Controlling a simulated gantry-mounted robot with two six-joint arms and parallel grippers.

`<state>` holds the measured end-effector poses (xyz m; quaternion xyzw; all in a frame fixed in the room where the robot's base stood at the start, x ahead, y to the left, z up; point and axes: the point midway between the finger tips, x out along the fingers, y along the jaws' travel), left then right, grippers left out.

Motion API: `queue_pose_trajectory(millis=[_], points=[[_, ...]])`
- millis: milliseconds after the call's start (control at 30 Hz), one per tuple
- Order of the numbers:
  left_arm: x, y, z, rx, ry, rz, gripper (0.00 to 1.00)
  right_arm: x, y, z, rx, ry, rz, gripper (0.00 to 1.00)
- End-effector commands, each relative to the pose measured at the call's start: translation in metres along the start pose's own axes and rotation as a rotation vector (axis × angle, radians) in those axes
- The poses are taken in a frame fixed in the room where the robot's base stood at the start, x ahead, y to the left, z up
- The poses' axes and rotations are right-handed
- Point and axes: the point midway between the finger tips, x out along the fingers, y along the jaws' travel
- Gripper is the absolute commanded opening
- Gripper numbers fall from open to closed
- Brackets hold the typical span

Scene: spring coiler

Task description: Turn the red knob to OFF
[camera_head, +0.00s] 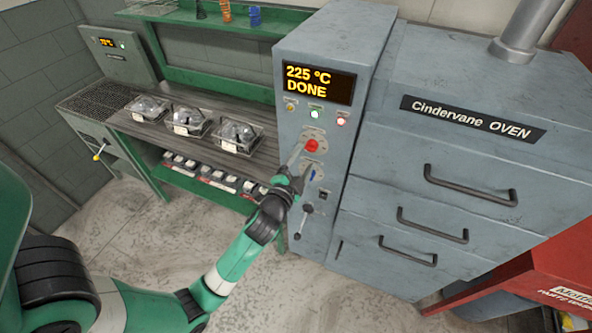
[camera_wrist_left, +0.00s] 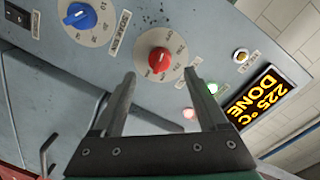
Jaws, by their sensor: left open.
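The red knob (camera_head: 312,145) is on the front of the grey oven control panel, below the display. In the left wrist view the red knob (camera_wrist_left: 159,60) sits on a round dial plate, just beyond and between my open fingers. My left gripper (camera_head: 298,160) is open and close to the panel, fingers pointing at the knob; it also shows in the left wrist view (camera_wrist_left: 160,85). A gap seems to remain between the fingertips and the knob. The display (camera_head: 318,83) reads 225 °C DONE. My right gripper is not in view.
A blue knob (camera_wrist_left: 80,16) sits beside the red one. Indicator lights (camera_head: 315,113) are above it. The oven (camera_head: 440,170) with drawer handles stands to the right. Floor in front is clear.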

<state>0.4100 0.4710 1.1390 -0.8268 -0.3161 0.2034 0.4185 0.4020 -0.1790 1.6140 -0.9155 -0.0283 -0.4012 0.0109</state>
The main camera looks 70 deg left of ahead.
Motion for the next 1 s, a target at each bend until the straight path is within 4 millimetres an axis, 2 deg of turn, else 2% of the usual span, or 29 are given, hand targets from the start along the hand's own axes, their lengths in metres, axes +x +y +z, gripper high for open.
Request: queue_pose_trajectory(millis=[100,300,433,933,1000], points=[[-0.030,0.001,0.000,0.001,0.002,0.003,0.76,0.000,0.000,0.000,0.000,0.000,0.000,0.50],[-0.060,0.001,0.000,0.001,0.002,0.001,0.76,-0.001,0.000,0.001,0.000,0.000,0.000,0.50],[-0.065,0.000,0.000,0.000,0.000,0.000,0.76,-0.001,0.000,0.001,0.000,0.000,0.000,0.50],[-0.065,0.000,0.000,0.000,0.001,0.000,0.76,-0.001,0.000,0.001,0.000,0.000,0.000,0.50],[-0.065,0.001,-0.005,-0.001,0.012,0.003,0.76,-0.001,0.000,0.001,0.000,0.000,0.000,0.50]])
